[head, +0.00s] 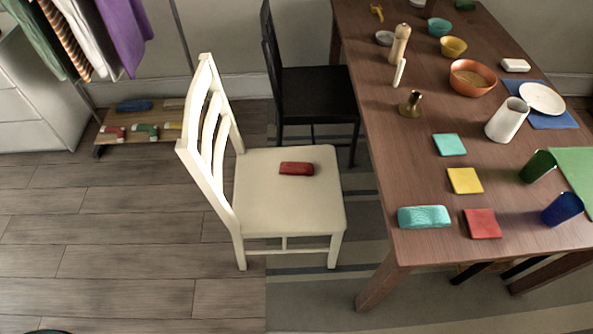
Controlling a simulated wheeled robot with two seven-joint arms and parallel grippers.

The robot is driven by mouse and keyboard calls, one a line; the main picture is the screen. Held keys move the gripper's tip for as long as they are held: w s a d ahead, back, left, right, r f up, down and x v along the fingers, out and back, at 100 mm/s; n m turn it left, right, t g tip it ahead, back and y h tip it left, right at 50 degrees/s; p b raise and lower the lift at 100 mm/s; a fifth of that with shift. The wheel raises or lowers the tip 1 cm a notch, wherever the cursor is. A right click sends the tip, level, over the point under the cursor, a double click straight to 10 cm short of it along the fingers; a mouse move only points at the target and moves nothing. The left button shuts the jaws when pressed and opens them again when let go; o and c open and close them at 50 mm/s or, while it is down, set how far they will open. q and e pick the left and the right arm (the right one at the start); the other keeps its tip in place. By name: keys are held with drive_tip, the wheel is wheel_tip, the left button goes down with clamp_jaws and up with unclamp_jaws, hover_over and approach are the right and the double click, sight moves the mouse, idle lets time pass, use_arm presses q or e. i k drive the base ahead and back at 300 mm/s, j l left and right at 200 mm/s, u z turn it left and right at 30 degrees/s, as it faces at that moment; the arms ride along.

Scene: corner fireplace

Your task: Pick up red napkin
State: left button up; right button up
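A red napkin (482,223), a flat square, lies on the wooden table (440,180) near its front edge. A yellow square (465,181) and a turquoise square (449,145) lie behind it in a row. A turquoise rounded case (424,217) sits just left of it, and a blue glass (562,209) stands to its right. Neither of my grippers shows in the head view.
A cream chair (290,215) with a red case (296,169) on its seat stands left of the table. A black chair (315,95) is behind it. A green glass (538,166), white jug (507,120) and orange bowl (472,78) stand on the table. The floor at left front is clear.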

sight(290, 168)
drive_tip(key=u, duration=2.9)
drive_tip(key=i+l, duration=0.15)
drive_tip(key=i, duration=0.5)
drive_tip(key=i+z, duration=0.4)
drive_tip(key=i, duration=0.7)
drive_tip(key=i+z, duration=0.25)
drive_tip(key=z, duration=0.2)
drive_tip(key=i+z, duration=0.25)
drive_tip(key=z, duration=0.2)
drive_tip(key=i+z, duration=0.25)
drive_tip(key=z, duration=0.2)
drive_tip(key=i+l+z, duration=0.1)
drive_tip(key=z, duration=0.3)
drive_tip(key=i+z, duration=0.25)
drive_tip(key=z, duration=0.15)
drive_tip(key=i+z, duration=0.2)
drive_tip(key=z, duration=0.2)
drive_tip(key=i+j+z, duration=0.1)
drive_tip(key=z, duration=0.3)
drive_tip(key=i+z, duration=0.65)
drive_tip(key=i, duration=0.1)
